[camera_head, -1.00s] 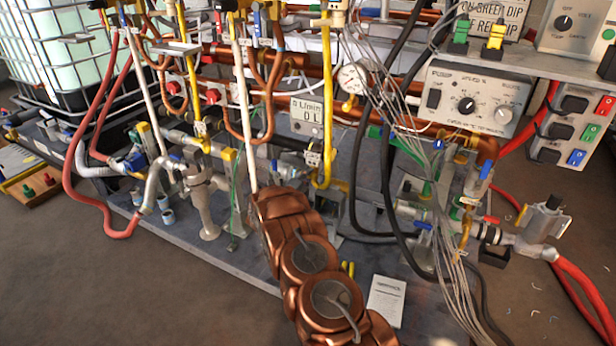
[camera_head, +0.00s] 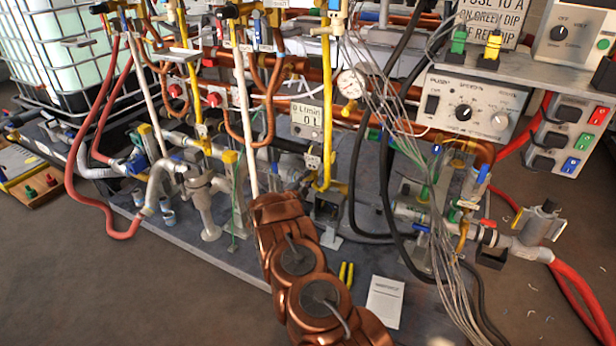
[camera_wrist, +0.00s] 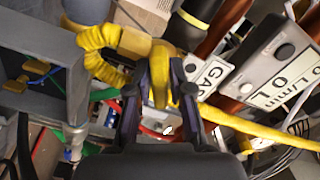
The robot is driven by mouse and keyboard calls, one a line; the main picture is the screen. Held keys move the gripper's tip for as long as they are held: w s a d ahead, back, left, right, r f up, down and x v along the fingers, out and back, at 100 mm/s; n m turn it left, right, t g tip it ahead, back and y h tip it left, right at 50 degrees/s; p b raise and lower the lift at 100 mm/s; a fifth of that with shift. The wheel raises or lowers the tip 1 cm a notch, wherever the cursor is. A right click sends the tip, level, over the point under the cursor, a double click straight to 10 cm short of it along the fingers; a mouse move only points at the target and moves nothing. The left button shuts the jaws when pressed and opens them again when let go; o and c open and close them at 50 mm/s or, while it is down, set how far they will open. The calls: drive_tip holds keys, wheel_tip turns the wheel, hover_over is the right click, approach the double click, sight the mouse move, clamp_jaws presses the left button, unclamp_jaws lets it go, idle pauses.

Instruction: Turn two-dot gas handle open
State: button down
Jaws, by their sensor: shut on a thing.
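In the wrist view my gripper (camera_wrist: 160,95) has its two dark fingers closed in on a yellow handle (camera_wrist: 160,72), which stands upright between them. A white GAS label (camera_wrist: 208,76) is just right of the handle. I cannot make out any dots on the handle, and the fingers cover its lower sides. In the head view my copper-coloured arm reaches in from the bottom, and my gripper cannot be made out beyond it.
A yellow corrugated hose (camera_wrist: 98,55) is close left of the fingers. A flow meter (camera_wrist: 280,62) is close on the right. A yellow pipe (camera_head: 328,130) and black hoses (camera_head: 385,170) run near my arm. Bare floor (camera_head: 100,290) lies at the front left.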

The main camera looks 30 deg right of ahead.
drive_tip(key=n+p, duration=0.1)
drive_tip(key=n, duration=0.5)
drive_tip(key=n+p, duration=0.1)
drive_tip(key=n, duration=0.5)
idle(0.5)
drive_tip(key=c, duration=1.1)
unclamp_jaws()
drive_tip(key=shift+c, duration=0.2)
drive_tip(key=v, duration=1.2)
